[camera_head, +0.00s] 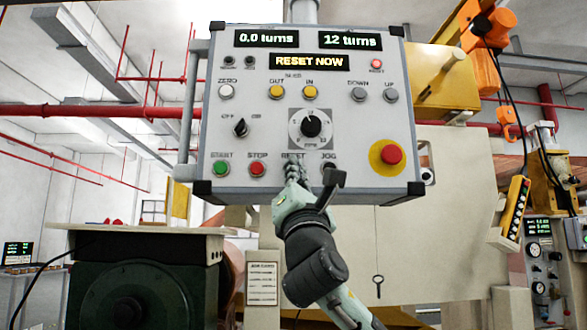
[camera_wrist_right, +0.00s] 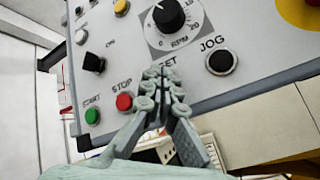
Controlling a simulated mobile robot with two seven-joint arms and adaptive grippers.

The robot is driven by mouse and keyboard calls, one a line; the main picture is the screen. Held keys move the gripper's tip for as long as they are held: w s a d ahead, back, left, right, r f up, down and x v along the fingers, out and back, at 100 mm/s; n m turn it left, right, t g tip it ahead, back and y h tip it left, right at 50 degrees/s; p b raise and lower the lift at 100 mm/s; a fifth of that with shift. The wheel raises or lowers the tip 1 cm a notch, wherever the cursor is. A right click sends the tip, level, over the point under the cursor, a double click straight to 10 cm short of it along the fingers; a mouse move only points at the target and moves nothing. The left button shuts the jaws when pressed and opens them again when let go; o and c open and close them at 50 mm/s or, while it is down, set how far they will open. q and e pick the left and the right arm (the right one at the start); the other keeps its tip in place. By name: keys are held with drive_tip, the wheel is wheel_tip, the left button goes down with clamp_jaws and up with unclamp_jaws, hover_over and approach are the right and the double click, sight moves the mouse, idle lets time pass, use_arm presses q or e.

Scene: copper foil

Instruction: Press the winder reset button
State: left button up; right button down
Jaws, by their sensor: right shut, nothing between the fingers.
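The control panel (camera_head: 275,125) is a grey box with the lit words "RESET NOW" on a display (camera_head: 308,62); displays above read "0.0 turns" and "12 turns". My right gripper (camera_head: 293,172) is shut and empty at the panel's lower edge, below the RESET label. In the wrist view its fingertips (camera_wrist_right: 160,74) cover the spot under a label ending in "SET", between the red STOP button (camera_wrist_right: 124,101) and the black JOG button (camera_wrist_right: 221,62). The reset button is hidden behind the fingers; I cannot tell whether they touch it. My left gripper is not in view.
Near the fingers are the green START button (camera_head: 221,168) and the RPM dial (camera_head: 311,123). A red emergency button on a yellow disc (camera_head: 391,154) is to the right. A dark green machine (camera_head: 125,290) stands lower left.

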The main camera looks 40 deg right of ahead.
drive_tip(key=shift+w+d, duration=0.15)
drive_tip(key=shift+w, duration=0.05)
idle(0.5)
drive_tip(key=shift+s, duration=0.1)
drive_tip(key=shift+s+a, duration=0.5)
drive_tip(key=shift+s, duration=0.1)
drive_tip(key=shift+s+a+p, duration=0.3)
drive_tip(key=shift+s+a, duration=0.15)
drive_tip(key=shift+s, duration=0.25)
drive_tip(key=shift+s+a+p, duration=0.25)
drive_tip(key=shift+s+a, duration=0.25)
drive_tip(key=shift+s, duration=0.25)
drive_tip(key=shift+s+a+p, duration=0.3)
drive_tip(key=shift+s+a, duration=0.15)
drive_tip(key=shift+s, duration=0.25)
drive_tip(key=shift+w+f, duration=0.1)
